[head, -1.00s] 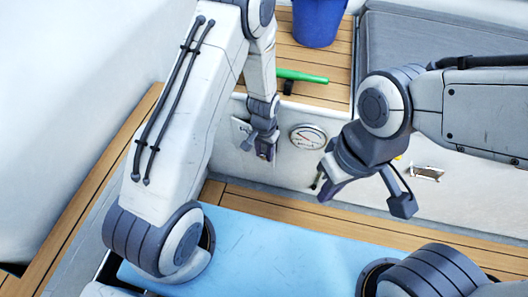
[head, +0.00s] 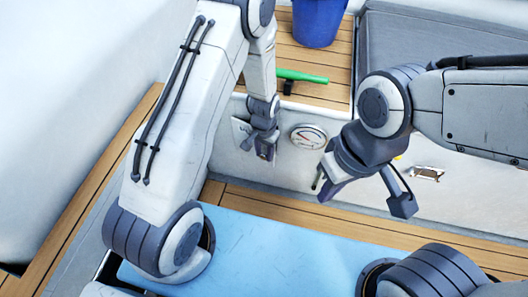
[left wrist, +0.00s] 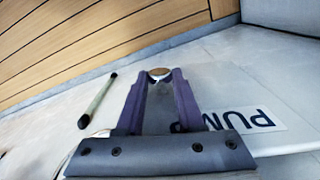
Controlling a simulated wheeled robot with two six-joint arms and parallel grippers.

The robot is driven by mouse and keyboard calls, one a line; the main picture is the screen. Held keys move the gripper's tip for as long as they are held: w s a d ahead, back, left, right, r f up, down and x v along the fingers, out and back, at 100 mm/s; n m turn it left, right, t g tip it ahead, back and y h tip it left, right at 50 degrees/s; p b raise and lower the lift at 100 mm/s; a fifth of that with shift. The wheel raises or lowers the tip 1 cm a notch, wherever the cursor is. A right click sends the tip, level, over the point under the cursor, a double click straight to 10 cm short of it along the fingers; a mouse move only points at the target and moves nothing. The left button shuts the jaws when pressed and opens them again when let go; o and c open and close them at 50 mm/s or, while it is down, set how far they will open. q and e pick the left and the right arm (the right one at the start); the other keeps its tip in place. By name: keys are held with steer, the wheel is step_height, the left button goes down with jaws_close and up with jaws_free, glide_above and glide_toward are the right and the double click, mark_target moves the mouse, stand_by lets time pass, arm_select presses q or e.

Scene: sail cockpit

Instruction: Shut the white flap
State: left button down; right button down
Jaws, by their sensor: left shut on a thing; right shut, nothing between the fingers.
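The white flap (head: 238,129) is on the white cockpit side wall, left of the round gauge and partly hidden behind my left gripper (head: 264,155). In the left wrist view a white panel (left wrist: 222,82) with a "PUMP" label lies right of the fingers. My left gripper (left wrist: 160,78) is shut there on a small round tan knob (left wrist: 158,71), which seems to belong to the flap; the fingers hide most of it. How far open the flap stands is hard to tell. My right gripper (head: 328,191) is shut and empty, in front of the wall to the right of the gauge.
A round gauge (head: 308,137) is set in the wall between my grippers. A green bar (head: 302,76) and a blue bucket (head: 316,22) are on the wooden bench above. A metal latch (head: 427,173) is further right. A blue surface (head: 270,250) lies in front.

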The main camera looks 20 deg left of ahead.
arm_select(q)
steer(key=shift+w, duration=0.1)
steer(key=shift+w+d+r+n+p, duration=0.15)
steer(key=shift+w+n+p, duration=0.15)
steer(key=shift+p, duration=0.2)
steer(key=shift+w+d, duration=0.1)
steer(key=shift+w, duration=0.1)
steer(key=shift+n, duration=0.3)
steer(key=c, duration=0.5)
jaws_free()
steer(key=shift+c, duration=0.2)
